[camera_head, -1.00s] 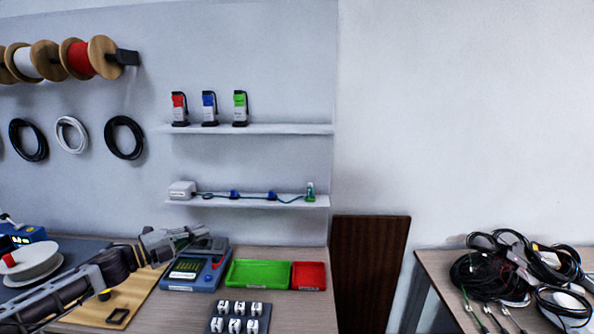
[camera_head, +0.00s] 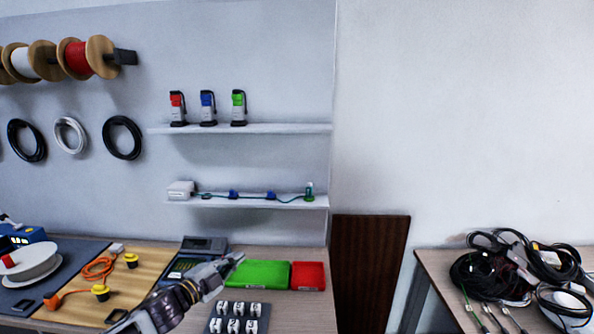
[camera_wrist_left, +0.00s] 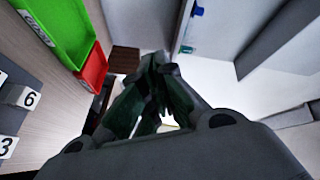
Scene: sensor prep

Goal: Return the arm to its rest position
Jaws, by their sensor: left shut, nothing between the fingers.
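My left arm comes in from the bottom left of the head view, and its gripper (camera_head: 236,260) is over the workbench. It is in front of the blue tester device (camera_head: 203,246) and hides part of it and the left end of the green tray (camera_head: 262,273). The gripper's fingers are together and hold nothing. In the left wrist view the closed fingers (camera_wrist_left: 158,62) point away from the camera, with the green tray (camera_wrist_left: 62,22) and red tray (camera_wrist_left: 93,69) to their left. My right gripper is in neither view.
A holder with numbered white blocks (camera_head: 239,311) stands at the bench front. A wooden board (camera_head: 150,262) carries an orange cable (camera_head: 98,267) and yellow-black parts. Two wall shelves (camera_head: 250,129) are behind. A second table (camera_head: 440,268) at right holds cable coils.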

